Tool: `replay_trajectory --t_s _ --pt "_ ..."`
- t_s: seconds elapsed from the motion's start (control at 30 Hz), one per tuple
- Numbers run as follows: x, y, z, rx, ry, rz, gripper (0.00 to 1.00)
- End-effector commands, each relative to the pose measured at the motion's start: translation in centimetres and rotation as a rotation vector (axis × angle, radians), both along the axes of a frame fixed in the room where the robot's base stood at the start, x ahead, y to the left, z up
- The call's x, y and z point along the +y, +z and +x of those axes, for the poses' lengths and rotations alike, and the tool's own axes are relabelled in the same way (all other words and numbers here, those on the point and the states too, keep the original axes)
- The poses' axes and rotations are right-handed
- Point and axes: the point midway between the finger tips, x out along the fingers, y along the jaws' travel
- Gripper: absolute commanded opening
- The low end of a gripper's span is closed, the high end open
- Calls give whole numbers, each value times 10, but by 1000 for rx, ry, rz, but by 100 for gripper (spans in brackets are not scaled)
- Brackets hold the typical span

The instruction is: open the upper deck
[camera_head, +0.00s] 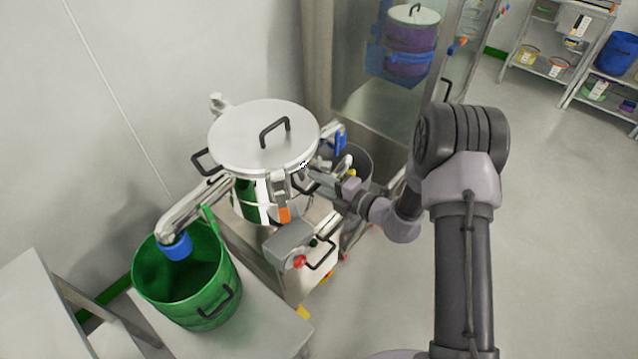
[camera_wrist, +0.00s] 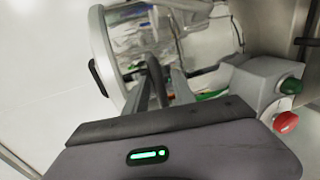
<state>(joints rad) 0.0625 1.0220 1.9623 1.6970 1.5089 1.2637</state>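A round steel sifter stands by the wall. Its upper deck (camera_head: 245,135) is a flat silver disc with a black handle (camera_head: 274,131) on top and another black handle (camera_head: 205,163) at its left edge. It looks seated level on the body. A clamp with an orange piece (camera_head: 284,214) sits on the front side below the rim. My gripper (camera_head: 312,173) is at the right side of the rim, close to or touching it. In the wrist view the deck's rim (camera_wrist: 113,62) stands at the left of dark finger parts; the finger gap and any contact are unclear.
A grey control box (camera_head: 289,240) with a red button (camera_head: 300,262) is below my gripper; the wrist view shows its green button (camera_wrist: 290,86). A green bin (camera_head: 184,285) stands under the left spout (camera_head: 192,208). A grey bin (camera_head: 355,160) is behind my gripper. Open floor lies right.

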Motion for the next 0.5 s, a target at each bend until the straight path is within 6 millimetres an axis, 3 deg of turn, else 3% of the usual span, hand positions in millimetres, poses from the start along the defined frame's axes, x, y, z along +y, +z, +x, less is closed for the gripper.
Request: replay_trajectory --t_s 0.03,0.13,0.5 --pt "0 0 0 0 0 0 18" --pt "0 0 0 0 0 0 0" --pt "0 0 0 0 0 0 0"
